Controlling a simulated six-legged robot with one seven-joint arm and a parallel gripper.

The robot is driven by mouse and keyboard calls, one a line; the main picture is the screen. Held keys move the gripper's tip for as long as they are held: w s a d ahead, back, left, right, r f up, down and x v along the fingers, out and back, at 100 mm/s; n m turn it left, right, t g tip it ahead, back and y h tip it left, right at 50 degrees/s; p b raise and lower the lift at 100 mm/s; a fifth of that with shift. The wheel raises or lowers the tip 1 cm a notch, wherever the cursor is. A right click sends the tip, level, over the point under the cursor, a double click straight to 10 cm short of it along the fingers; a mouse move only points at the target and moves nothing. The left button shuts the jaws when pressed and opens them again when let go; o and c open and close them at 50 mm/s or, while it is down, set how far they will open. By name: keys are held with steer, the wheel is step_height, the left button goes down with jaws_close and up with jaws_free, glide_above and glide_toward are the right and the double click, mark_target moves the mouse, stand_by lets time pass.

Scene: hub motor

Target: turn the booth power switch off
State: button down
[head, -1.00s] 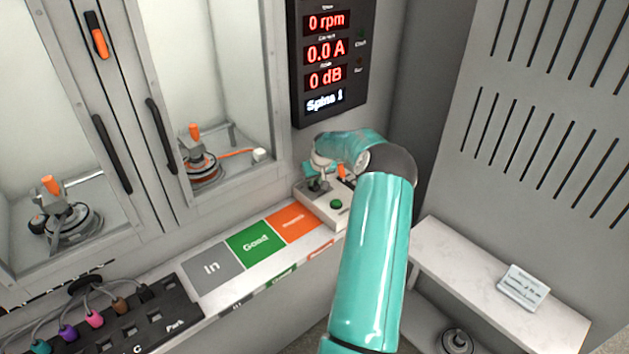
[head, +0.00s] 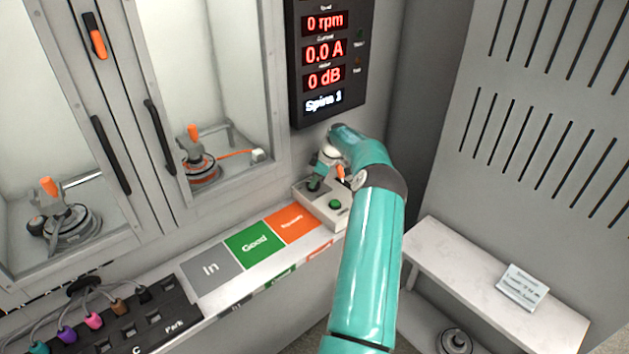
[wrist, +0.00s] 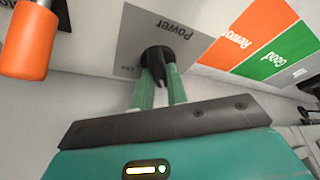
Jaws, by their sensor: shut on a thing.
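The power switch is a black rotary knob (wrist: 157,56) on a grey plate marked "Power" (wrist: 185,45) in the wrist view. The two green fingers of my gripper (wrist: 159,80) are shut on the knob. In the head view my gripper (head: 315,184) points down onto the left part of the light control box (head: 322,206). The knob itself is hidden there by the gripper and too small to make out. The small label beside the knob is too blurred to read, so its setting cannot be told.
The display (head: 325,60) above shows 0 rpm, 0.0 A and 0 dB. Coloured mats (head: 255,245) lie to the left. Glass-fronted chambers with motors stand behind.

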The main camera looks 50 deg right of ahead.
steer(key=shift+n+y, duration=0.3)
steer(key=shift+n, duration=0.6)
steer(key=shift+g, duration=0.3)
steer(key=c, duration=1.4)
jaws_free()
steer(key=v, duration=1.3)
steer(key=shift+s+d+r, duration=0.15)
steer(key=shift+s+r, duration=0.1)
steer(key=shift+r, duration=0.05)
